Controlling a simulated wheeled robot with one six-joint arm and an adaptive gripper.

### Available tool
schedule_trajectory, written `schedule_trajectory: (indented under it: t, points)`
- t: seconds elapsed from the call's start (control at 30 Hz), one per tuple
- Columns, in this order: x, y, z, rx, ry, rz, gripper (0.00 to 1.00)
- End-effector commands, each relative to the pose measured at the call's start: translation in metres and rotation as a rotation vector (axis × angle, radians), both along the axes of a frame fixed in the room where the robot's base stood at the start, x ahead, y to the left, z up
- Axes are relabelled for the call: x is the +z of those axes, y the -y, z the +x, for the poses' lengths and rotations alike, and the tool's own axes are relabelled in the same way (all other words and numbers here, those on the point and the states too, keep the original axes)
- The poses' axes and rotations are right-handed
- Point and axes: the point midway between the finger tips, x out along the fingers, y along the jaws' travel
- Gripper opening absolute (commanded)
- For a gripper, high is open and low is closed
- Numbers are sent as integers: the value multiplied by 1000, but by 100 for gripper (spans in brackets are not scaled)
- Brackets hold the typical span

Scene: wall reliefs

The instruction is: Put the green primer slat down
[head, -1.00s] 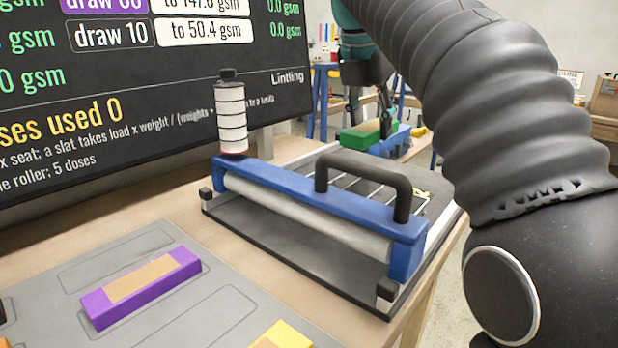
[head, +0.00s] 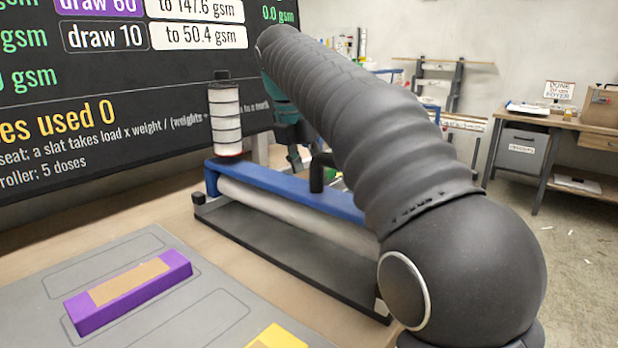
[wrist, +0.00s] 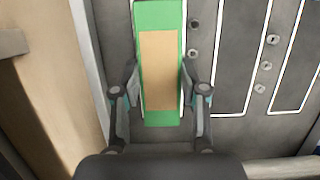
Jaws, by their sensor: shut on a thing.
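The green primer slat (wrist: 171,12), with a tan panel (wrist: 160,60) along its middle, lies lengthwise between my fingers in the wrist view. My gripper (wrist: 159,80) is shut on its sides. Below it is a grey board (wrist: 227,50) with white-outlined slots. The slat appears over or in the leftmost slot; I cannot tell whether it touches the board. In the head view my gripper (head: 293,157) shows only in part beyond the blue roller frame (head: 285,188), and my arm hides the slat.
A purple slat (head: 128,290) and a partly seen yellow slat (head: 277,338) lie on a grey mat (head: 215,318). A dark display board (head: 130,150) rises at the left. In the wrist view, small knobs (wrist: 266,66) sit between slots.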

Motion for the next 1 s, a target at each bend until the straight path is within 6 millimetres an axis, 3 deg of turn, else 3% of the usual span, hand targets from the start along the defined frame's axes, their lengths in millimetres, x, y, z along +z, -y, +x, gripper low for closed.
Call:
schedule_trajectory:
  t: [0.43, 0.47, 0.57, 0.87, 1.0]
  points:
    - [-7, 0, 0, -1, 0, 0, 7]
    - [-8, 0, 0, -1, 0, 0, 45]
    - [-7, 0, 0, -1, 0, 0, 68]
    - [-7, 0, 0, -1, 0, 0, 68]
    - [3, -1, -1, 0, 1, 0, 68]
